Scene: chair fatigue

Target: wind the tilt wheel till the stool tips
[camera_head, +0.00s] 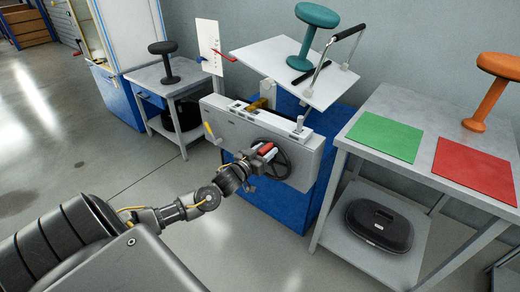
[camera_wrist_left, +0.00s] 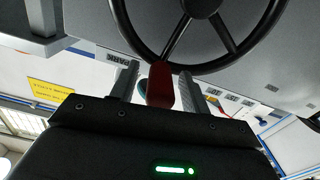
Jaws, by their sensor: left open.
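The tilt wheel (camera_head: 282,160) is a dark spoked wheel on the front of the grey machine box (camera_head: 222,118); its rim and spokes fill the top of the left wrist view (camera_wrist_left: 232,45). Its red handle (camera_wrist_left: 160,86) sticks out from the rim. My left gripper (camera_head: 262,153) is at the wheel, open, with one finger on each side of the red handle in the left wrist view (camera_wrist_left: 160,72). I cannot tell whether either finger touches it. The teal stool (camera_head: 318,15) stands on the white platform (camera_head: 262,58); its exact lean is hard to judge. My right gripper is not in view.
A white board with a red pointer (camera_head: 222,55) stands left of the platform. A right-hand table holds a green mat (camera_head: 385,136), a red mat (camera_head: 475,168) and an orange stool (camera_head: 490,95). A dark stool (camera_head: 163,47) stands at left.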

